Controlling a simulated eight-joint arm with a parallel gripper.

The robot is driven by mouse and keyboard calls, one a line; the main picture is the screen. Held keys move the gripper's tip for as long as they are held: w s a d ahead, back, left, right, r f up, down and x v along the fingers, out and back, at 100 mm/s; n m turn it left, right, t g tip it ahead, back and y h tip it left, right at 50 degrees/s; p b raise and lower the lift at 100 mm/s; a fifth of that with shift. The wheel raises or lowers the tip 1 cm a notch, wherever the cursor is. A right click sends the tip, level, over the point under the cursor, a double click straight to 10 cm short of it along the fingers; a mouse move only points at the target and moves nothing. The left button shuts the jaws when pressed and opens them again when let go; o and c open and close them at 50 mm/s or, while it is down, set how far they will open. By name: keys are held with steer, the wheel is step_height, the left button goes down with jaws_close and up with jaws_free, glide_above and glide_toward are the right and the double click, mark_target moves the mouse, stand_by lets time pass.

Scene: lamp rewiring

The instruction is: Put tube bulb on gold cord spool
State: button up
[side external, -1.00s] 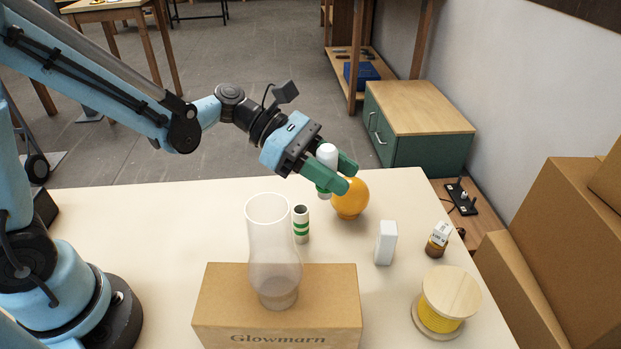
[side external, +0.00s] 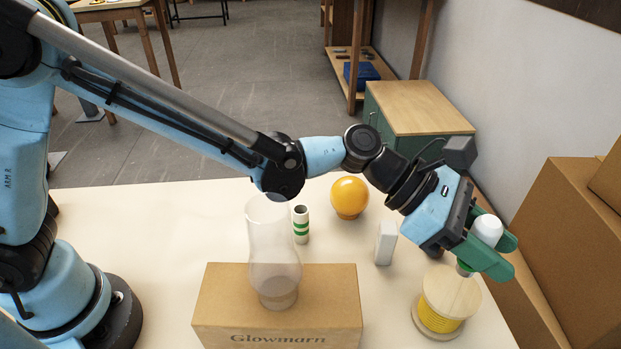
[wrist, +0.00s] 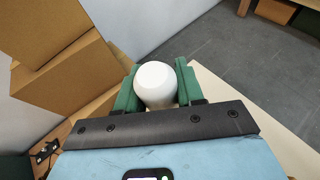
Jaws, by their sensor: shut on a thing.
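My gripper (side external: 496,250) is shut on the tube bulb (side external: 487,229), a white rounded cylinder. In the wrist view the white end of the tube bulb (wrist: 155,83) sits between the two green fingers of my gripper (wrist: 156,92). The gold cord spool (side external: 438,318) stands on the table at the front right, with yellow cord and a pale wooden top disc. The bulb's lower end is at the spool's upper right edge in the side view. I cannot tell whether it touches the top disc.
A frosted glass chimney (side external: 273,245) stands on the Glowmarn box (side external: 277,318). An orange globe bulb (side external: 349,197), a green-striped white tube (side external: 301,225) and a white block (side external: 385,243) stand on the table. Cardboard boxes (side external: 553,245) are beyond its right edge.

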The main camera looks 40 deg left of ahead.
steer(key=shift+f, duration=2.1)
steer(key=shift+f, duration=0.1)
steer(key=o, duration=1)
steer(key=s+a+r+m+t+y, duration=0.1)
steer(key=a+m+y, duration=0.3)
steer(key=a, duration=0.9)
steer(key=s+a+r+m+t+y, duration=0.1)
steer(key=s+a+m+y, duration=0.3)
steer(key=a+m, duration=0.5)
steer(key=s+a+r+m+t+y, duration=0.1)
steer(key=s+a+m+t+y, duration=0.2)
steer(key=a, duration=1.6)
steer(key=shift+a+m+y, duration=0.1)
steer(key=shift+m+y, duration=1.1)
steer(key=shift+m, duration=0.7)
